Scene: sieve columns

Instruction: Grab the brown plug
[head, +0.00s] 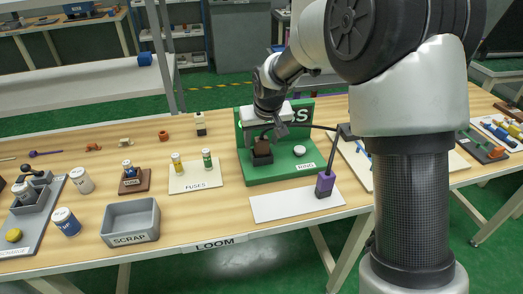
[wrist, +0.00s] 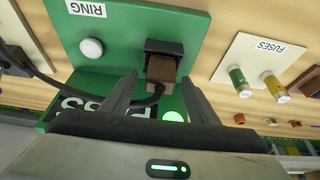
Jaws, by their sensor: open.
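The brown plug (wrist: 161,68) sits at a black socket (wrist: 164,47) on the green board (wrist: 130,30). In the head view, the brown plug (head: 262,146) stands upright in the dark socket (head: 262,159). A black cable (wrist: 150,99) runs from the plug off to the left in the wrist view. My gripper (wrist: 160,80) is open, with one finger on each side of the plug and a gap visible on both sides. In the head view, my gripper (head: 270,130) is just above the plug and partly hides the board's upright panel.
A white button (head: 299,150) marked RING sits right of the socket. A purple block (head: 325,183) stands on a white sheet in front. A fuse card (head: 195,177) and a grey scrap bin (head: 131,221) lie to the left. The black cable stretches right to a dark block (head: 346,132).

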